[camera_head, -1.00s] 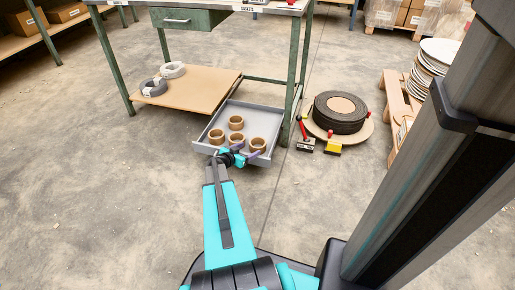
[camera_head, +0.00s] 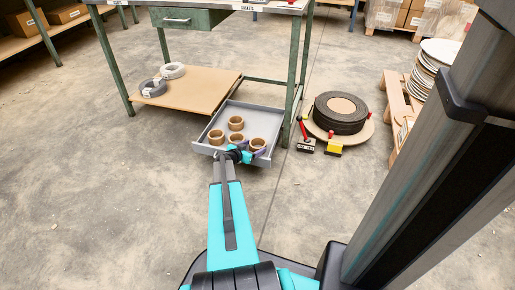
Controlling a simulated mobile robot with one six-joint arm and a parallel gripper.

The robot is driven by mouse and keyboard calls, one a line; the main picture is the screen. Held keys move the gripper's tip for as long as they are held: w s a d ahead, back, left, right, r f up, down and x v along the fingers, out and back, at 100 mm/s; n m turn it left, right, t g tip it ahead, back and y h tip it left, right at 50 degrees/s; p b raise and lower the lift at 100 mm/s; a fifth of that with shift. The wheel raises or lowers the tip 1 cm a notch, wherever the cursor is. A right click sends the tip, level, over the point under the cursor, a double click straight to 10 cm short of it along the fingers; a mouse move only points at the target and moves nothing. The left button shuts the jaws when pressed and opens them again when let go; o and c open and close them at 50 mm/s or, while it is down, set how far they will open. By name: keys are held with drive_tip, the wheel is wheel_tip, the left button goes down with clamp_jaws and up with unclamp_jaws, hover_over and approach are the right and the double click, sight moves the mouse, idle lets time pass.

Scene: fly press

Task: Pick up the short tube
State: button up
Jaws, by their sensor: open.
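Several short brown tubes stand in a shallow grey tray (camera_head: 206,148) at the foot of the workbench. One tube (camera_head: 236,123) is at the back, one (camera_head: 216,137) at the left, one (camera_head: 258,143) at the right front, and another at the front middle is partly hidden by my wrist. My gripper (camera_head: 252,149) is open at the tray's front edge, its fingers reaching towards the right front tube. I cannot tell whether a finger touches that tube.
A green workbench leg (camera_head: 292,92) rises close to the tray's right side. A brown lower shelf (camera_head: 190,92) with two coils is behind left. A black coil (camera_head: 340,113) and small red and yellow items lie right. The floor in front is clear.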

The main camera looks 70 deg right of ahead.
sight(262, 142)
drive_tip(key=shift+b+x, duration=0.75)
drive_tip(key=shift+x, duration=1.5)
drive_tip(key=shift+w, duration=0.1)
drive_tip(key=c, duration=0.8)
drive_tip(key=shift+r, duration=0.15)
wheel_tip(262, 142, up, 10)
drive_tip(key=p, duration=0.3)
drive_tip(key=shift+p, duration=0.4)
drive_tip(key=shift+w, duration=0.1)
